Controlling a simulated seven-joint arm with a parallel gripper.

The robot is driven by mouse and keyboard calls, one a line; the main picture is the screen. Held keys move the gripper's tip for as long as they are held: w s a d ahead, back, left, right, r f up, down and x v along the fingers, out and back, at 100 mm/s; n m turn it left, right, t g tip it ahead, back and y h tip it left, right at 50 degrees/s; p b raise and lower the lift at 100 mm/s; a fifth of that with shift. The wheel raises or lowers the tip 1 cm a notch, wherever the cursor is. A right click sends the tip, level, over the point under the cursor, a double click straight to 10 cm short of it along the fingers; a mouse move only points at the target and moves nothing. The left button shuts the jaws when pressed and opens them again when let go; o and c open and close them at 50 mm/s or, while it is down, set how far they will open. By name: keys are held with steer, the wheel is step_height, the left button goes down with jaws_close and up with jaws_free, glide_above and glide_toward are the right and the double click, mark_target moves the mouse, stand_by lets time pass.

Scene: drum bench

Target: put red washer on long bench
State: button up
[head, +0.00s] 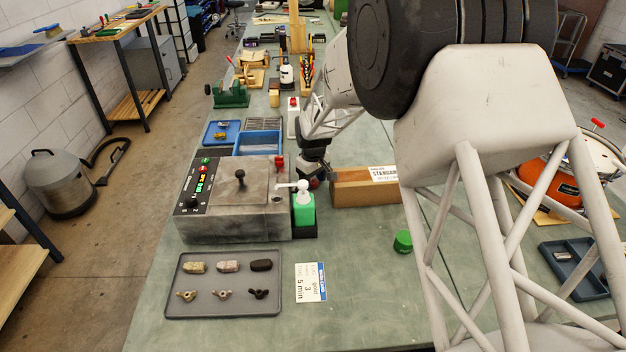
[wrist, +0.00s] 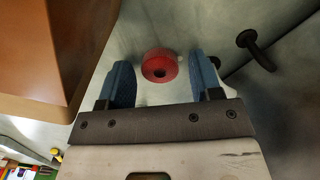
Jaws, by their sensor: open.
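The red washer (wrist: 160,66) is a thick red ring with a dark centre hole. In the wrist view it sits between the two blue fingertips of my gripper (wrist: 159,60), with a gap on each side. My gripper is open and not closed on it. The long bench (head: 350,270) is the grey-green top running away from me in the head view. There my gripper (head: 315,172) is low over it, between the grey machine and the brown box. A small red patch shows beside the gripper, but I cannot tell whether it is the washer.
A brown box (head: 365,188) stands right of my gripper and fills the left of the wrist view (wrist: 35,45). A dark peg (wrist: 256,50) lies right of the fingers. The grey machine (head: 236,228) and green bottle (head: 304,209) stand nearby.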

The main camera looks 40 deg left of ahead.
mark_target(313, 181)
steer(key=shift+r, duration=0.15)
step_height(313, 181, up, 12)
stand_by(0.8)
stand_by(0.9)
